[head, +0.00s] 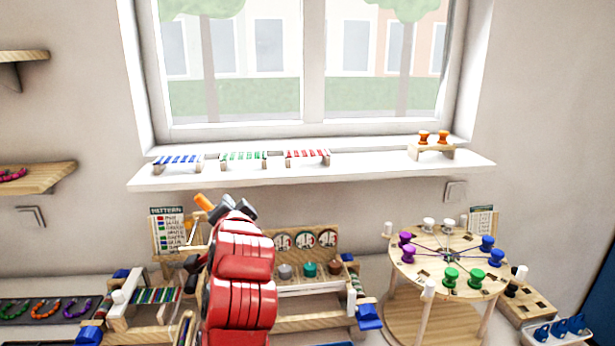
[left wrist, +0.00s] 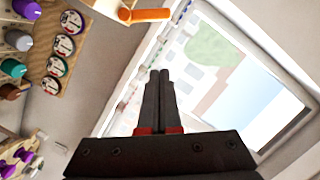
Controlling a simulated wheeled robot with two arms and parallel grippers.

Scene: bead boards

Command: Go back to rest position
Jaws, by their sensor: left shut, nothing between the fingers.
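My left arm, red and black, rises in the lower middle of the head view, in front of the wooden bead frame (head: 315,322). The left gripper (left wrist: 159,75) is shut and empty in the left wrist view, its black fingers together and pointing toward the window. In the head view its fingers are mostly hidden behind the arm. An orange peg-like piece (left wrist: 150,15) shows beyond the fingers in the left wrist view, apart from them. My right gripper is not in view.
A white window sill (head: 360,172) holds several small striped bead boards and a stand with orange pegs (head: 432,140). A round wooden board (head: 450,262) with coloured pegs stands at right. A dark tray of bead rings (head: 45,310) lies at left. Wall shelves (head: 35,178) are at far left.

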